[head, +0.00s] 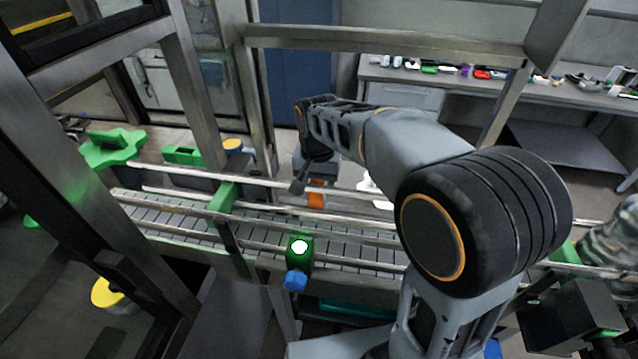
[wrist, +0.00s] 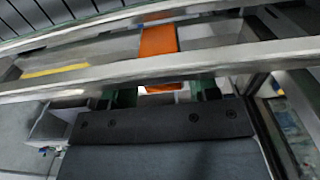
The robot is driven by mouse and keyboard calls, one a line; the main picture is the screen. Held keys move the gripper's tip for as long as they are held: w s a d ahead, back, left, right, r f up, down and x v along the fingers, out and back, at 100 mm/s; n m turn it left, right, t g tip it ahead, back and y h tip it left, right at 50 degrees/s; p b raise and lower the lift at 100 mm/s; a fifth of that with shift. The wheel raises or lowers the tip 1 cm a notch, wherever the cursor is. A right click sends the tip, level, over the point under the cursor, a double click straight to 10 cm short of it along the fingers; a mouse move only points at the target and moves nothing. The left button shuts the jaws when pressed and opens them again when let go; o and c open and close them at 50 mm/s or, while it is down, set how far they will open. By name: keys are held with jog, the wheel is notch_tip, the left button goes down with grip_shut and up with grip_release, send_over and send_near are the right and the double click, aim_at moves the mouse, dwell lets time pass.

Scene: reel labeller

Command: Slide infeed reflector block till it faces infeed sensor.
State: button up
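An orange block (head: 316,196), which I take for the infeed reflector block, sits at the far rail of the conveyor. In the wrist view the orange block (wrist: 158,41) shows above the near rail, with a smaller orange and white part below it. A green box with a bright white spot and a blue knob, likely the infeed sensor (head: 300,254), is on the near rail, slightly left of the block. My gripper (head: 304,184) is beside the block at the far rail. In the wrist view two dark fingers (wrist: 165,93) stand apart around the block's lower part; contact is unclear.
The slatted conveyor (head: 185,224) runs between metal rails. A green bracket (head: 222,197) stands to the left along the rails. Metal frame posts (head: 190,85) rise at the left. A green star-shaped knob (head: 112,148) is at the far left. A bench with small items (head: 440,84) stands behind.

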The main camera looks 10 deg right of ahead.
jog(key=shift+o, duration=1)
jog(key=shift+r+b, duration=0.6)
jog(key=shift+r, duration=3.15)
